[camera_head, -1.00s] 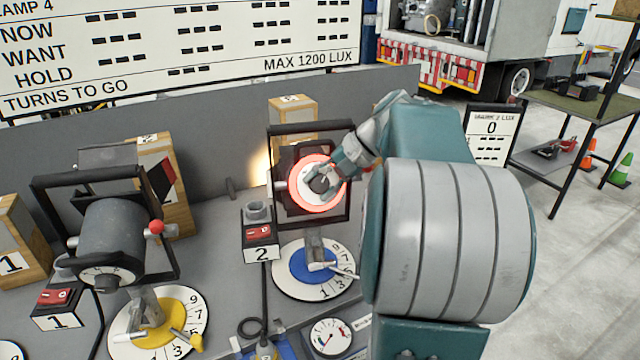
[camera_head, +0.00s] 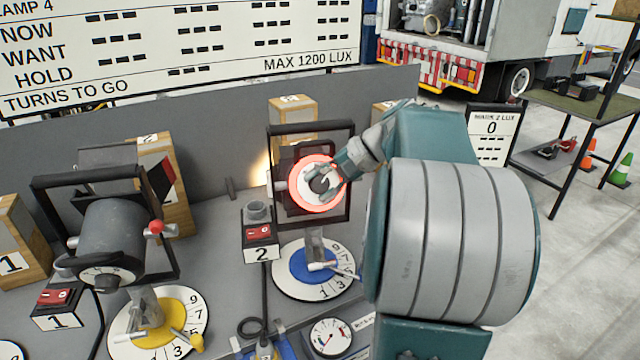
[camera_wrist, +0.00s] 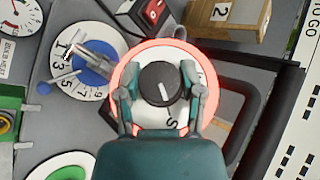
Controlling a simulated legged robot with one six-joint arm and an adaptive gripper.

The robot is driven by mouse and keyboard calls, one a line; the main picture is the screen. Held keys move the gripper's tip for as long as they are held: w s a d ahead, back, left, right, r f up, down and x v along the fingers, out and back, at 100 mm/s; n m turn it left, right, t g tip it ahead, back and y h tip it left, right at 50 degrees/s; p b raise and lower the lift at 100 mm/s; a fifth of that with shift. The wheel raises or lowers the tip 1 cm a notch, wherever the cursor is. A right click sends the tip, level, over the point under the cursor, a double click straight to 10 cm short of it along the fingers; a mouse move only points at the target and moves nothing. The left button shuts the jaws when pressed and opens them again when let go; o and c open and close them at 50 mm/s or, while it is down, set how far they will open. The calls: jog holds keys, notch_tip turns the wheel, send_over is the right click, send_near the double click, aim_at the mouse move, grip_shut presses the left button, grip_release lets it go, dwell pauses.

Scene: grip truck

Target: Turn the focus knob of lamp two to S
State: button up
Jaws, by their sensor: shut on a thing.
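Lamp two stands behind the box marked 2 (camera_head: 261,254) in the head view. Its focus dial (camera_head: 303,200) is a white disc with a glowing red rim. The dark focus knob (camera_head: 319,185) sits at its centre. In the wrist view the knob (camera_wrist: 158,84) has a white pointer line, and an S shows on the dial (camera_wrist: 172,123) towards the bottom. The line points roughly towards the lower part of the dial, a little off the S. My gripper (camera_wrist: 160,88) has a finger on each side of the knob and is shut on it. It also shows in the head view (camera_head: 326,182).
Lamp one (camera_head: 112,240) stands to the left on its yellow turntable (camera_head: 155,330). Lamp two's blue turntable (camera_head: 300,268) lies below my gripper. A round gauge (camera_head: 330,338) is at the front edge.

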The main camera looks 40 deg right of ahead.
jog(key=shift+s+f, duration=0.1)
dwell(0.3)
jog(key=o, duration=1.2)
jog(key=shift+c, duration=0.2)
jog(key=v, duration=1.2)
jog(key=shift+a, duration=0.1)
